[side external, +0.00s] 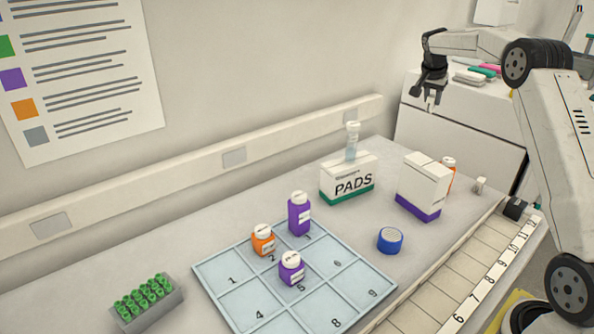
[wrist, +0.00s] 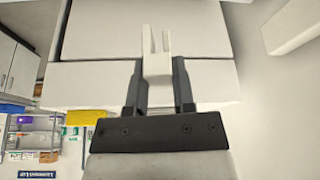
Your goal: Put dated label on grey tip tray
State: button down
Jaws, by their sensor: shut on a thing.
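My gripper (side external: 430,96) is at the upper right in the side view, high above the bench and in front of the white cabinet. In the wrist view my gripper (wrist: 157,72) is shut on a small white piece (wrist: 157,62) with two prongs at its far end. I cannot tell whether this piece is the dated label; no date is readable. I cannot make out a grey tip tray for certain. A grey rack (side external: 172,306) filled with green-capped tubes stands at the front left of the bench.
A numbered pale blue grid tray (side external: 237,281) holds purple and orange bottles. Behind it stand a PADS box (side external: 347,178) and a white-and-purple box (side external: 423,186), with a blue ring-shaped item (side external: 390,240) nearby. Coloured items (side external: 482,72) lie on the white cabinet (side external: 465,125).

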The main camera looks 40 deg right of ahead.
aim_at(433, 96)
notch_tip(433, 96, up, 6)
jog(key=shift+r, duration=0.15)
jog(key=w+a+n+t+y, duration=0.1)
jog(key=w+a+n, duration=0.25)
jog(key=a, duration=0.65)
jog(key=w+a+n+t, duration=0.15)
jog(key=w+a, duration=0.35)
jog(key=a, duration=0.5)
jog(key=w+a+n+y, duration=0.15)
jog(key=a+n, duration=0.35)
jog(key=a, duration=1.8)
jog(key=s+a+n+y, duration=0.1)
jog(key=s+a+n, duration=0.2)
jog(key=s+a, duration=0.6)
jog(key=s+a+n+y, duration=0.2)
jog(key=s+a+n, duration=0.25)
jog(key=a, duration=0.85)
jog(key=s+a+n+y, duration=0.1)
jog(key=s+a+n, duration=0.2)
jog(key=s+a, duration=0.6)
jog(key=s+x, duration=0.1)
jog(key=x, duration=1.1)
jog(key=w+a+f, duration=0.7)
jog(key=w+f, duration=0.2)
jog(key=w, duration=0.1)
jog(key=shift+w+a+t, duration=0.35)
jog(key=shift+t, duration=0.1)
